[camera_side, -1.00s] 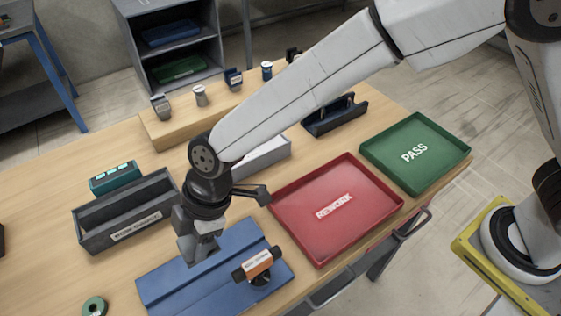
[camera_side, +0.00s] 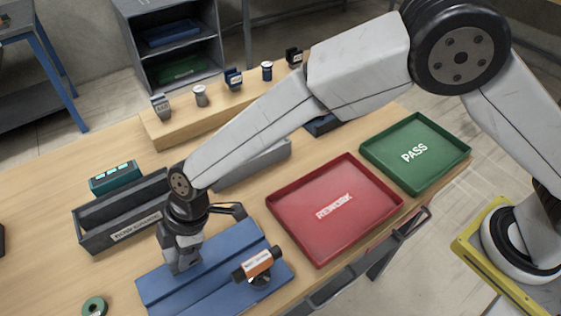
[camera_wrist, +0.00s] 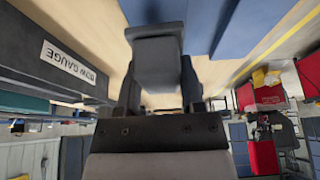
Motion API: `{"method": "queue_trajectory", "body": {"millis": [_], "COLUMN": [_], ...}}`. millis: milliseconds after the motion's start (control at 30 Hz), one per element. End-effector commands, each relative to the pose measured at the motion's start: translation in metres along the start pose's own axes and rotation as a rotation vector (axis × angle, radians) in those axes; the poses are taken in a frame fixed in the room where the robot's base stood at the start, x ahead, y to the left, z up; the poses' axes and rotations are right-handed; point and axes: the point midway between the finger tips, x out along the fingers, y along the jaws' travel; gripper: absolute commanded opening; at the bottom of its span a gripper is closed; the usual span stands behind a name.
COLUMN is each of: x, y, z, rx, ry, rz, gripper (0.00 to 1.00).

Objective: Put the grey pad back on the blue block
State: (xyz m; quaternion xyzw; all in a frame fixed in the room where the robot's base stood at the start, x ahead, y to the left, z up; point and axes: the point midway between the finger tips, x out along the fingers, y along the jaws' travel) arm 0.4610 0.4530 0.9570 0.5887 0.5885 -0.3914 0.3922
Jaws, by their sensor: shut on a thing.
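The blue block (camera_side: 213,278) is a wide stepped plate at the front of the table in the side view. It also shows at the top right of the wrist view (camera_wrist: 240,28). My gripper (camera_side: 182,265) is over the block's back left part in the side view. In the wrist view my gripper (camera_wrist: 160,92) is shut on the grey pad (camera_wrist: 158,62), a small block-shaped piece between its fingers. The pad is hard to separate from the fingers in the side view. I cannot tell whether it touches the block.
An orange and black device (camera_side: 257,264) sits on the block's right part. A dark gauge tray (camera_side: 92,237) stands behind left, with a teal box (camera_side: 115,177) behind it. A red REWORK tray (camera_side: 315,233) and a green PASS tray (camera_side: 432,178) lie to the right. A green ring (camera_side: 94,306) lies front left.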

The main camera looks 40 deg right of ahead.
Motion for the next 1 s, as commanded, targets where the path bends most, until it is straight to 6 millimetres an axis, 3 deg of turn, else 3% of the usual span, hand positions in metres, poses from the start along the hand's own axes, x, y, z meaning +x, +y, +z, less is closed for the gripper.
{"method": "queue_trajectory", "body": {"millis": [200, 667, 700, 800, 1000], "x": [0.021, 0.025, 0.025, 0.025, 0.025], "y": [0.000, 0.000, 0.000, 0.000, 0.000], "z": [0.009, 0.011, 0.011, 0.011, 0.011], "rx": [0.001, 0.000, 0.000, 0.000, 0.000], "ry": [-0.002, -0.001, -0.001, -0.001, -0.001], "rz": [-0.001, 0.001, 0.001, 0.000, 0.000], "gripper": [0.00, 0.00, 0.53, 0.84, 0.85]}}
